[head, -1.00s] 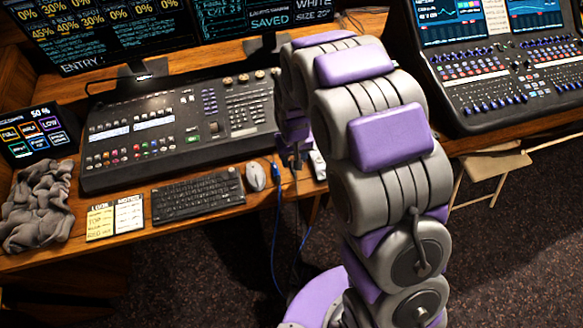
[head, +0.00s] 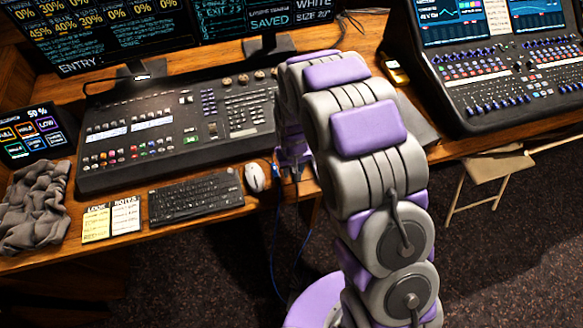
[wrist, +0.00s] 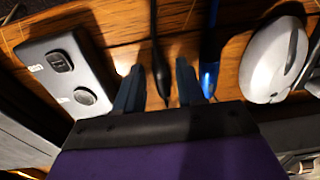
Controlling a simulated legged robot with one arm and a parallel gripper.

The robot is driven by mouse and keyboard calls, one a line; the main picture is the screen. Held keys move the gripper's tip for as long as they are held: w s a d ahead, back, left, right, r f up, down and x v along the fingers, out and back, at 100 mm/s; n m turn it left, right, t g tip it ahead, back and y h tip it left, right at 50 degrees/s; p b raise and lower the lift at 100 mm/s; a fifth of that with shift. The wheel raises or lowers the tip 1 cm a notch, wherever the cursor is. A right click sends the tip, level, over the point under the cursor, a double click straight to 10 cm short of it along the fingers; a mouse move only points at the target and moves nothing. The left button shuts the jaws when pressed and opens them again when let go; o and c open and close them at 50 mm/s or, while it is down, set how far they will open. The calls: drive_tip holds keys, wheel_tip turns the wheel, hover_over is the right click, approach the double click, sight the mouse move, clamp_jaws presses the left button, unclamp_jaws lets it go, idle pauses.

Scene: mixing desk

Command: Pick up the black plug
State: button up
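In the wrist view the black plug (wrist: 161,72) lies near the wooden desk's edge, its thin dark cable running up the picture. My gripper (wrist: 158,74) is open, with one dark blue finger on each side of the black plug and gaps showing between them. A blue plug (wrist: 208,76) with a blue cable lies just right of the right finger. In the head view my gripper (head: 291,163) is low at the desk's front edge, right of the mouse. Its fingers and the black plug cannot be made out there.
The keyboard (head: 196,195), mixing console (head: 180,130) and crumpled grey cloth (head: 35,205) are farther left. Blue cable (head: 274,240) hangs off the desk.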

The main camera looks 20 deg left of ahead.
clamp_jaws()
drive_tip(key=shift+r, duration=0.15)
idle(0.4)
